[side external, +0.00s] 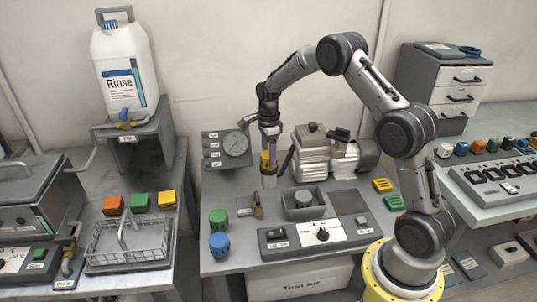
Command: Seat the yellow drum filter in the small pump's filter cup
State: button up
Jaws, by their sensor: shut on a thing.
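My gripper (269,154) points straight down left of the grey pump (316,155), its fingers shut on the yellow drum filter (265,161). The fingers hide part of the filter. A small grey upright cylinder (269,181), which looks like the filter cup, is directly below the filter. The filter is at or just above its top; I cannot tell whether it is inside, and the cylinder's opening does not show.
A green drum (217,216) and a blue drum (219,241) stand at the bench's left front. A control panel (316,235) and a square grey tray (303,213) lie in front. Yellow and green slotted blocks (382,185) lie right.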

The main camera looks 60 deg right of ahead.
jog(key=shift+f, duration=0.2)
jog(key=o, duration=1)
jog(key=shift+o, duration=0.2)
jog(key=shift+r, duration=0.1)
notch_tip(320, 180, up, 11)
dwell(0.3)
